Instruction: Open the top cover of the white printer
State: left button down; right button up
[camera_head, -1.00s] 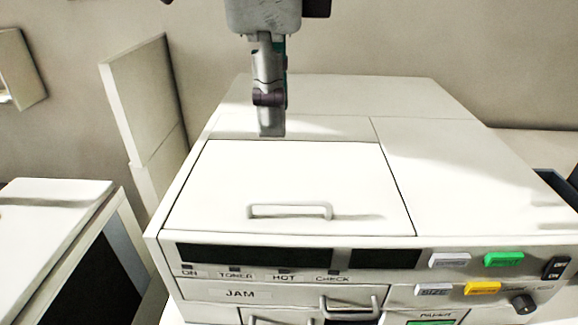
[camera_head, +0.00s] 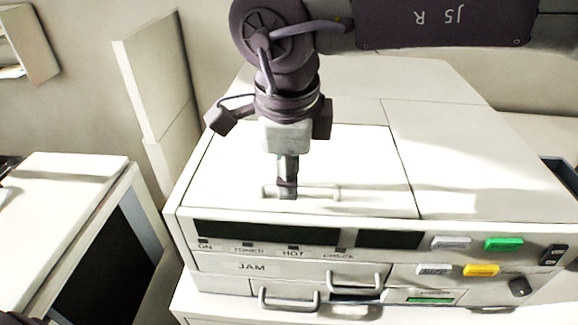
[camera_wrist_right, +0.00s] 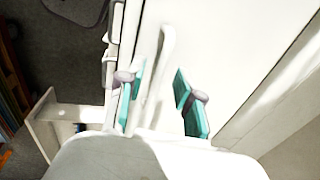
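The white printer (camera_head: 475,165) stands in front of me. Its top cover (camera_head: 230,165) is a flat panel, lying closed, with a white bar handle (camera_head: 322,191) near its front edge. My right gripper (camera_head: 287,194) points down over this handle, its tip at the middle of the bar. In the right wrist view, the two teal fingertips (camera_wrist_right: 160,98) are apart, and the handle (camera_wrist_right: 168,48) runs between them without visible contact on both sides. My left gripper is not in view.
The printer's front has dark display strips (camera_head: 268,232), a green button (camera_head: 503,244), a yellow button (camera_head: 481,270) and lower drawer handles (camera_head: 289,301). A white cabinet (camera_head: 75,168) stands at left. A tall pale panel (camera_head: 158,80) stands behind the printer's left side.

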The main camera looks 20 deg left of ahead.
grip_shut()
jog(key=shift+r, duration=0.1)
dwell(0.3)
